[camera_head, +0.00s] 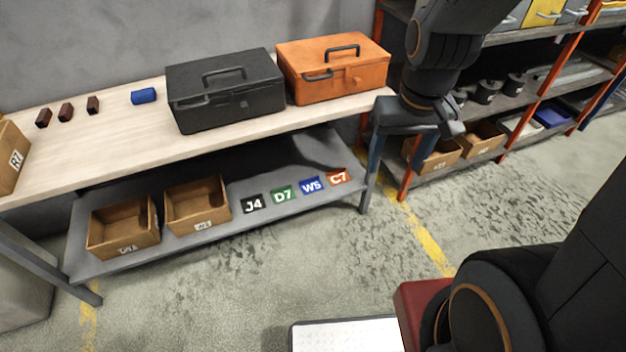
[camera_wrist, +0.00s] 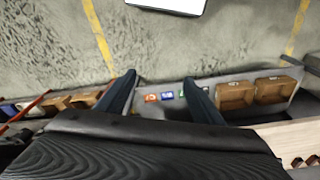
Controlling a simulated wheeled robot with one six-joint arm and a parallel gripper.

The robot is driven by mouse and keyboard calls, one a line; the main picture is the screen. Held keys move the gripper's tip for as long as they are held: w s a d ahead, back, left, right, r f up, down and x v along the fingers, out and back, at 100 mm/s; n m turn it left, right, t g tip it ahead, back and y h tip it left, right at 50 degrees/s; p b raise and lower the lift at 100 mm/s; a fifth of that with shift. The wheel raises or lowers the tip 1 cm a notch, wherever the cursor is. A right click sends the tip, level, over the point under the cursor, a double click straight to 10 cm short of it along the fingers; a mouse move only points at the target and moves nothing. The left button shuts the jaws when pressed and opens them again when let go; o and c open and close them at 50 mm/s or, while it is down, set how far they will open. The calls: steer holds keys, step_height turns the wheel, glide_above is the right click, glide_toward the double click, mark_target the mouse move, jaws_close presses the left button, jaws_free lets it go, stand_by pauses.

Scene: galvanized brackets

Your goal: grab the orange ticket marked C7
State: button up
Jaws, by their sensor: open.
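The orange ticket marked C7 (camera_head: 339,177) lies flat on the grey lower shelf (camera_head: 290,215) of the workbench, at the right end of a row of tickets. It also shows in the wrist view (camera_wrist: 151,98), small, between my two fingers in the picture. My gripper (camera_head: 400,160) is open and empty, near the bench's right end, to the right of the ticket in the head view. Its two dark fingers show spread apart in the wrist view (camera_wrist: 159,77). The exact gap to the ticket is hard to judge.
Beside it lie blue W5 (camera_head: 311,186), green D7 (camera_head: 284,195) and dark J4 (camera_head: 252,204) tickets. Two cardboard bins (camera_head: 124,247) share the shelf. The benchtop (camera_head: 110,150) above carries a black toolbox (camera_head: 225,92) and an orange toolbox (camera_head: 333,70). A bench leg (camera_head: 370,185) stands right of the ticket.

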steer(key=o, duration=0.9)
steer(key=w+f+b, duration=0.6)
steer(key=w+f, duration=0.1)
steer(key=w, duration=0.1)
steer(key=shift+a+n, duration=0.25)
steer(key=shift+n, duration=0.05)
steer(key=n+t+y+b, duration=0.1)
steer(key=n+t+b, duration=0.2)
steer(key=b, duration=3.7)
glide_above(336, 171)
steer(key=s+d, duration=0.2)
steer(key=s, duration=0.2)
step_height(336, 171, down, 54)
steer(key=shift+a+b+x, duration=0.15)
steer(key=shift+b+x, duration=0.45)
steer(key=shift+x, duration=0.8)
steer(key=shift+a+b+x, duration=0.2)
steer(key=shift+b+x, duration=0.35)
steer(key=shift+x, duration=0.8)
steer(key=shift+a+b+x, duration=0.15)
steer(key=shift+b+x, duration=0.45)
steer(key=shift+x, duration=0.8)
